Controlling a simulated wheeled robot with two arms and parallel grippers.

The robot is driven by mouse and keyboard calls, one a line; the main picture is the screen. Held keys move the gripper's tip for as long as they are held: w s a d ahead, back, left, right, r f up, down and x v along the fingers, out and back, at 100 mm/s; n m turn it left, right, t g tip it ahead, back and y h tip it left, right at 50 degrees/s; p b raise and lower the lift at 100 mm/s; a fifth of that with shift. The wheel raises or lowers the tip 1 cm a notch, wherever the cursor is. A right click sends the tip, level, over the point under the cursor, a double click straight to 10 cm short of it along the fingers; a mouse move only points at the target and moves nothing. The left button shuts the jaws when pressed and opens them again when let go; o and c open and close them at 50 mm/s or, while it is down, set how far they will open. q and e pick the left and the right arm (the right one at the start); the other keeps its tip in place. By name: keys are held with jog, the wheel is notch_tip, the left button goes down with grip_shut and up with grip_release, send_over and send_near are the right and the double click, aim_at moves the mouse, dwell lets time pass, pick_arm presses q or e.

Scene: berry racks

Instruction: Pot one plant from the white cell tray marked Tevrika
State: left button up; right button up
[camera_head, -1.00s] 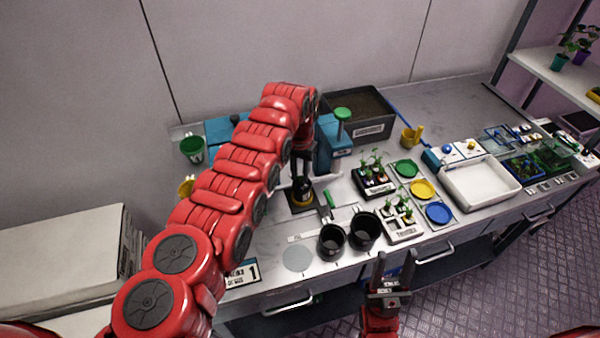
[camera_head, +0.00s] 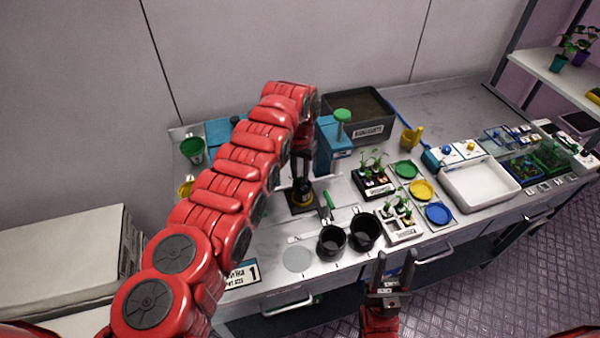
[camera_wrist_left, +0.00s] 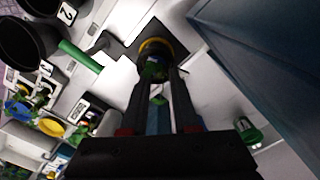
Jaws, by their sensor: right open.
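The white cell tray (camera_head: 400,238) stands near the bench's front edge, holding small seedlings (camera_head: 405,206); its label is too small to read surely. Two black pots (camera_head: 331,243) (camera_head: 365,230) stand left of it. My left gripper (camera_head: 300,184) points down over a dark square with a yellow ring (camera_head: 302,204), behind the pots. In the left wrist view its fingers (camera_wrist_left: 160,72) are apart, with something dark and greenish at their tips beside the yellow ring (camera_wrist_left: 158,45); whether they grip it is unclear. My right gripper (camera_head: 382,270) is open and empty in front of the bench.
A black cell tray (camera_head: 378,194) with seedlings stands behind the white one. Green, yellow and blue discs (camera_head: 422,189) and a white basin (camera_head: 478,208) lie to the right. A green-handled tool (camera_head: 328,201) lies behind the pots. A soil bin (camera_head: 368,136) stands at the back.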

pick_arm(q)
jog(key=shift+r+p, duration=0.7)
jog(key=shift+r, duration=1)
jog(key=o, duration=0.6)
jog(key=shift+c, duration=0.2)
jog(key=shift+r, duration=3)
